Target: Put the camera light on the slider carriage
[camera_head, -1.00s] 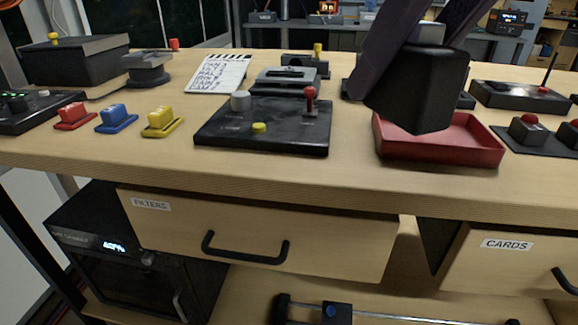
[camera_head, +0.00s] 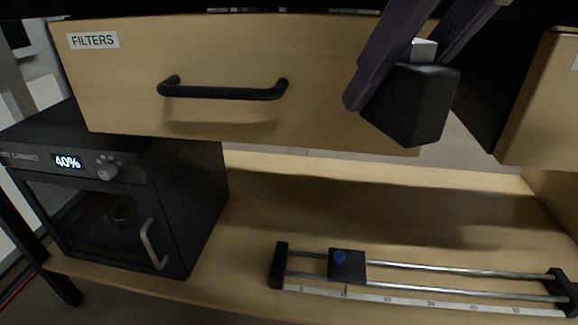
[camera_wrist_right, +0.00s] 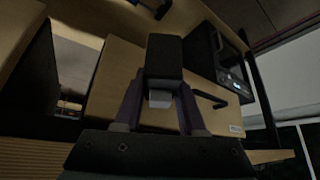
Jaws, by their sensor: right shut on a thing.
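The camera light (camera_head: 411,101) is a black block with a pale grey part, held in front of the drawers in the head view. My right gripper (camera_head: 424,48) is shut on its pale part. The right wrist view also shows the light (camera_wrist_right: 164,62) between the purple fingers (camera_wrist_right: 160,103). The slider carriage (camera_head: 347,265) is a black block with a blue knob, near the left end of two rails on the lower shelf. It is below and left of the light, well apart from it. My left gripper is not in view.
The slider has black end blocks and a scale strip (camera_head: 430,303). A FILTERS drawer (camera_head: 130,75) with a black handle (camera_head: 222,90) juts out above the shelf. A black cabinet (camera_head: 196,205) reading 40% stands left. The shelf (camera_head: 270,205) behind the slider is clear.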

